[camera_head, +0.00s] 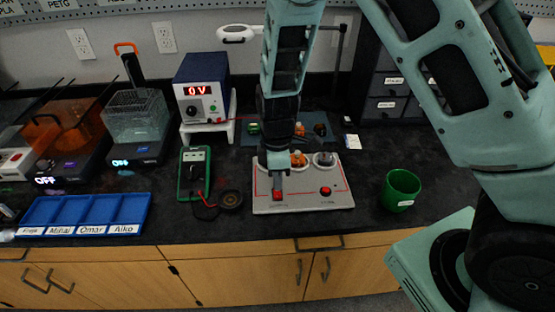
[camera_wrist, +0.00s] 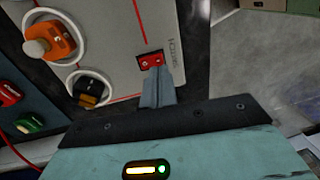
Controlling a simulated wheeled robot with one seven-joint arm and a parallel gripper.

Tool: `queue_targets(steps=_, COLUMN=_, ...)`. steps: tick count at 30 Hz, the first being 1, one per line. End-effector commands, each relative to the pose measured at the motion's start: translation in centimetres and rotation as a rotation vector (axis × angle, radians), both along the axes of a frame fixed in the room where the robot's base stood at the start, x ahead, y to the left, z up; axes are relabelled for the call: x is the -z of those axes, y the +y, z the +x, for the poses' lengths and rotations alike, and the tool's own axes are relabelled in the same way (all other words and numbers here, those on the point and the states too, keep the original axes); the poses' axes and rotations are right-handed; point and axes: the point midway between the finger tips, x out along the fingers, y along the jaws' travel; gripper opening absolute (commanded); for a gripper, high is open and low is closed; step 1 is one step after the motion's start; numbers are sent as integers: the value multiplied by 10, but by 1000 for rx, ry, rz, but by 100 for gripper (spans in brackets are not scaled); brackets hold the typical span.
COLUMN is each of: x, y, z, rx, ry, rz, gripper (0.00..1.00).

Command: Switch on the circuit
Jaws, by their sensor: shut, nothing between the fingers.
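The grey circuit board (camera_head: 305,203) lies flat on the dark counter, with red printed lines and round sockets. A red rocker switch (camera_head: 278,195) sits at its front left; in the wrist view the red switch (camera_wrist: 150,60) has lettering beside it. My gripper (camera_head: 277,184) is shut and empty, pointing down at this switch. In the wrist view my gripper's fingertips (camera_wrist: 155,72) cover part of the switch; I cannot tell whether they touch it. A second red round part (camera_head: 326,190) sits at the board's front right. An orange part (camera_wrist: 55,41) and a black part (camera_wrist: 88,93) sit in sockets.
A green multimeter (camera_head: 194,174) and a black round part (camera_head: 231,199) lie left of the board. A power supply (camera_head: 202,88) reading 0 V stands behind. A green cup (camera_head: 402,190) stands to the right. A blue labelled tray (camera_head: 145,202) lies at far left.

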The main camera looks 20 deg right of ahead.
Motion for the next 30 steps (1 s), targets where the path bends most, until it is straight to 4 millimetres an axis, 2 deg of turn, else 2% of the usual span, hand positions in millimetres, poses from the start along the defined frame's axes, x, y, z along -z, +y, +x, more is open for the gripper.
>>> queue_targets(steps=3, x=16, y=0, z=-3, rx=1, ry=4, rz=-1, gripper=0)
queue_targets(steps=9, x=29, y=1, z=-4, rx=1, ry=1, rz=0, gripper=0)
queue_targets(steps=20, x=31, y=1, z=-4, rx=1, ry=0, rz=1, gripper=0)
queue_targets(steps=23, x=38, y=2, z=-5, rx=1, ry=1, rz=1, gripper=0)
queue_targets(steps=30, x=35, y=1, z=-5, rx=0, ry=1, rz=-1, gripper=0)
